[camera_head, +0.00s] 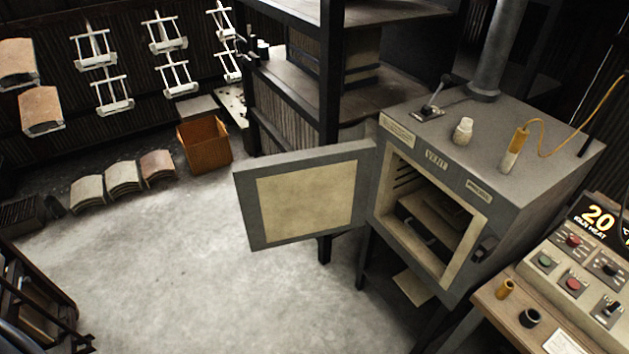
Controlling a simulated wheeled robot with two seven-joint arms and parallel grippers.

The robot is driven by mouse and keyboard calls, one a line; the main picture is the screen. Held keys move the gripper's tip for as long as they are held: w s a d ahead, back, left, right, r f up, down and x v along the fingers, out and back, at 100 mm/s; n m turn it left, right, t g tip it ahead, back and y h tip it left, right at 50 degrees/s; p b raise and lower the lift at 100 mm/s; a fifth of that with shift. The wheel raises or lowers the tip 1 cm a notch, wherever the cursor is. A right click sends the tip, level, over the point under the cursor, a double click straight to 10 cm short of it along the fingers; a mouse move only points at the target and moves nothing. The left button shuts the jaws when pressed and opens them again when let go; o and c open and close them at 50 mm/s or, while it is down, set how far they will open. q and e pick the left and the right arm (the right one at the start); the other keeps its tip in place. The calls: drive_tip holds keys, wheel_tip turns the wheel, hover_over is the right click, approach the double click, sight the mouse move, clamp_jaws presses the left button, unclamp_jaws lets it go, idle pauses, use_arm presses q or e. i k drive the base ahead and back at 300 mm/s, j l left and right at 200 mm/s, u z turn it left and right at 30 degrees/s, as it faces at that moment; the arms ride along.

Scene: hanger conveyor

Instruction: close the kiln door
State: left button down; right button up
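The kiln (535,180) is a grey metal box on legs at the right of the head view, with a flue pipe rising from its top. Its door (305,195) is swung wide open to the left, hinged on the left side of the opening. The door's cream inner lining faces me. Inside the open chamber (432,218) a dark piece with a handle-like part is visible. A dark latch (484,248) sits on the right of the kiln front. Neither of my grippers shows in this view.
A control panel (575,265) with buttons and a "20" sign stands at the lower right on a wooden table (490,306). Shelving (330,100) stands behind the door. An orange-brown box (204,143) and curved tiles (122,178) lie on the floor. Open floor (170,270) extends left of the door.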

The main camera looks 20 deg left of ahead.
sight(292, 197)
drive_tip(key=i+j+z, duration=0.3)
drive_tip(key=j, duration=0.3)
drive_tip(key=i+j+z, duration=0.15)
drive_tip(key=j+z, duration=0.15)
drive_tip(key=j, duration=0.3)
drive_tip(key=i+j+z, duration=0.1)
drive_tip(key=j+z, duration=0.25)
drive_tip(key=j, duration=0.3)
drive_tip(key=j+z, duration=0.3)
drive_tip(key=j, duration=0.4)
drive_tip(key=j+z, duration=0.3)
drive_tip(key=j, duration=0.4)
drive_tip(key=k+j+z, duration=0.1)
drive_tip(key=j+z, duration=0.2)
drive_tip(key=j, duration=0.4)
drive_tip(key=k+j+z, duration=0.3)
drive_tip(key=j, duration=0.35)
drive_tip(key=k+j+z, duration=0.15)
drive_tip(key=j+z, duration=0.2)
drive_tip(key=j, duration=0.3)
